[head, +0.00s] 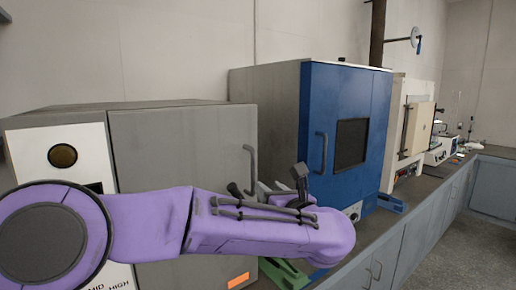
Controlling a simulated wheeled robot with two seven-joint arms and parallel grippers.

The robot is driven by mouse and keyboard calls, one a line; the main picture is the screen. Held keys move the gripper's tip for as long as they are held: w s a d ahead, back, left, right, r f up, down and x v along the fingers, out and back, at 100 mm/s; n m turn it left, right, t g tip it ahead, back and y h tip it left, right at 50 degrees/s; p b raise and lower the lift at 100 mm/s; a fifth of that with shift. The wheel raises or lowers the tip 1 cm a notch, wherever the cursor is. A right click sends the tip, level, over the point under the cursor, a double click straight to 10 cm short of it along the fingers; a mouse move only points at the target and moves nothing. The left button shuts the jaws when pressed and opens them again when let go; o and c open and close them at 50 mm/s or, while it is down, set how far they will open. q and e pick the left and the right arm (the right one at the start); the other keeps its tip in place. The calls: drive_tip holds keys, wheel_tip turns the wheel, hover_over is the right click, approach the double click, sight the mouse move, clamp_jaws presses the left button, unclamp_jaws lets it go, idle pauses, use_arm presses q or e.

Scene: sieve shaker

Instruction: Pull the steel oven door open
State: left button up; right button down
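The steel oven (150,104) stands at the left, with a pale control panel on its left side. Its grey steel door (180,150) looks shut against the body. The dark, upright door handle (253,160) is near the door's right edge. My purple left arm crosses in front of the door, hiding much of its lower part. My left gripper (268,187) is at the handle's lower end, with dark finger parts on either side. The arm partly hides it, so I cannot tell whether it touches or grips the handle. My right gripper is not in view.
A blue-fronted oven (341,100) with its own handle and dark window stands to the right. Beyond it are a pale cabinet (418,127) and small bench items (446,147). Grey lower cupboards (400,262) run along the bench; open floor (465,250) lies at the right.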

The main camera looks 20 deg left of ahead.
sight(254, 165)
use_arm(q)
drive_tip(key=w+a+r+p, duration=0.1)
drive_tip(key=w+a, duration=0.1)
drive_tip(key=w+a+r+n+p, duration=0.1)
drive_tip(key=w+a+p, duration=0.1)
drive_tip(key=w+a+r+n+p, duration=0.1)
drive_tip(key=w+a, duration=0.1)
drive_tip(key=shift+w+r+p, duration=0.25)
drive_tip(key=shift+r+p, duration=0.05)
drive_tip(key=shift+r, duration=0.05)
drive_tip(key=shift+w+a+f, duration=0.1)
drive_tip(key=shift+w+a, duration=0.2)
drive_tip(key=shift+w, duration=0.15)
clamp_jaws()
